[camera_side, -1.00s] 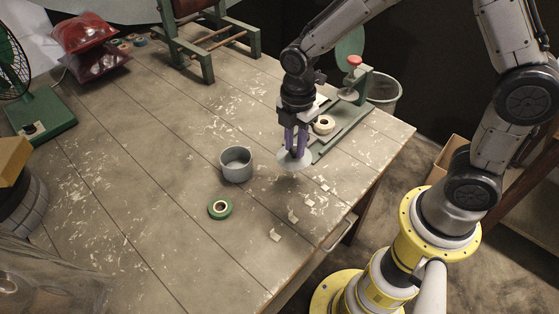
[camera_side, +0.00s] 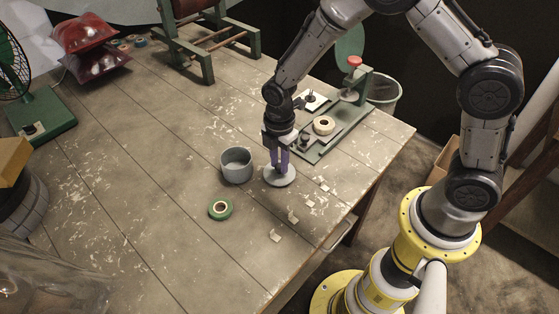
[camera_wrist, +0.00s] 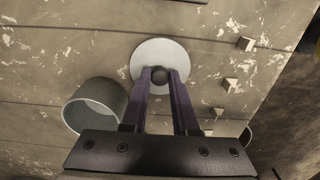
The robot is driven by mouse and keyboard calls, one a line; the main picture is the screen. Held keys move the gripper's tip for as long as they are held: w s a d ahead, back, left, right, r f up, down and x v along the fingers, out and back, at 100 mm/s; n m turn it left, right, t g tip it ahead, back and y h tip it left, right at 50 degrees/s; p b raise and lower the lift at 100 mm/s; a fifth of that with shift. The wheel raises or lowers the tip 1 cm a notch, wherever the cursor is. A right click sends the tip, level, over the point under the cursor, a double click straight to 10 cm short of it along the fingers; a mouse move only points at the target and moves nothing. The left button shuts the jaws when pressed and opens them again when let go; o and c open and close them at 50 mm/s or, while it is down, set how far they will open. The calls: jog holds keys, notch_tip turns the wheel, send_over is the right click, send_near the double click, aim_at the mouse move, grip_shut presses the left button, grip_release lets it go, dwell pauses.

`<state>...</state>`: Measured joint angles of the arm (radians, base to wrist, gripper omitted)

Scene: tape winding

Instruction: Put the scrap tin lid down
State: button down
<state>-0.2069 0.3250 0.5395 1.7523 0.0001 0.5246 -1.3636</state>
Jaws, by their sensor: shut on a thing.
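The scrap tin lid (camera_side: 283,180) is a pale grey disc with a dark round knob, just right of the open grey tin (camera_side: 237,166). My gripper (camera_side: 278,170) points down with its purple fingers shut on the knob. In the wrist view the lid (camera_wrist: 150,52) lies beyond my fingertips (camera_wrist: 160,76), with the knob between them. The tin (camera_wrist: 96,104) stands to its left there, apart from the lid. The lid looks level and at or very near the table top; I cannot tell whether it touches.
A green tape roll (camera_side: 220,207) lies in front of the tin. Several pale scraps (camera_side: 293,215) lie to the right and front. A green winding fixture with a white roll (camera_side: 324,125) stands behind my gripper. The table's left middle is clear.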

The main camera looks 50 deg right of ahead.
aim_at(279, 166)
jog(key=shift+f, duration=0.1)
jog(key=c, duration=0.7)
grip_release()
notch_tip(279, 166, up, 11)
jog(key=s+d+r+m+t, duration=0.3)
jog(key=s+d+r+m, duration=0.2)
jog(key=s+r+m, duration=0.5)
jog(key=s+d+r+m+t, duration=0.1)
jog(key=s+m, duration=0.1)
jog(key=s, duration=0.2)
jog(key=s+d+r+m, duration=0.1)
jog(key=s+r+m, duration=0.1)
jog(key=s+m, duration=0.1)
jog(key=s+d+r+m+t, duration=0.1)
jog(key=s+m, duration=0.2)
jog(key=s, duration=0.1)
jog(key=shift+s+r+t, duration=0.3)
jog(key=shift+r, duration=0.1)
